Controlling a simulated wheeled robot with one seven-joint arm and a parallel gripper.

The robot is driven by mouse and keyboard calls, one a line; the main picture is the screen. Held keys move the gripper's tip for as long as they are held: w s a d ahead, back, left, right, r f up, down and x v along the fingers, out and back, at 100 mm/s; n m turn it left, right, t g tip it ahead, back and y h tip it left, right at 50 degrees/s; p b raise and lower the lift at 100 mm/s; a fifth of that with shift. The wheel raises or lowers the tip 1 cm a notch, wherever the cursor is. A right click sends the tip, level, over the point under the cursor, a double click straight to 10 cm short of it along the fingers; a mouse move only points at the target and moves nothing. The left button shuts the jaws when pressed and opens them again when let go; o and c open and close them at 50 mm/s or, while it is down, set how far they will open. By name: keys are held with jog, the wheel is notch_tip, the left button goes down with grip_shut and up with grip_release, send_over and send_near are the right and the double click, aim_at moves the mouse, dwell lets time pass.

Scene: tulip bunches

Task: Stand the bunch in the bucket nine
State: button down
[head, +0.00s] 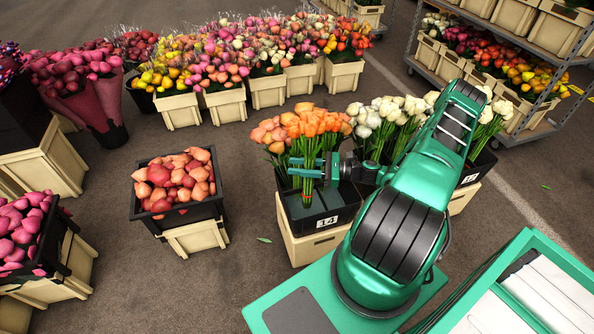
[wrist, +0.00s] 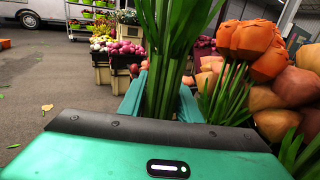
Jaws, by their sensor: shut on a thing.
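My gripper (head: 308,172) is shut on an upright bunch of orange tulips (head: 318,122). Its green fingers close around the bunch's green stems, which also show between the fingers in the wrist view (wrist: 168,75). The stem ends are over or inside the black bucket labelled 14 (head: 325,222); I cannot tell whether they touch its floor. Peach tulips (head: 268,136) stand in the same bucket, just left of the bunch. No label reading nine is legible in either view.
White tulips (head: 385,120) stand right of the bunch, partly behind my arm. A black bucket of coral tulips (head: 178,180) stands on a crate to the left, with bare floor between. Crates of mixed tulips (head: 225,105) line the back. A shelf cart (head: 500,60) stands at back right.

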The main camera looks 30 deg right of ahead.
notch_tip(320, 180, up, 8)
dwell(0.6)
jog(key=shift+r, duration=0.1)
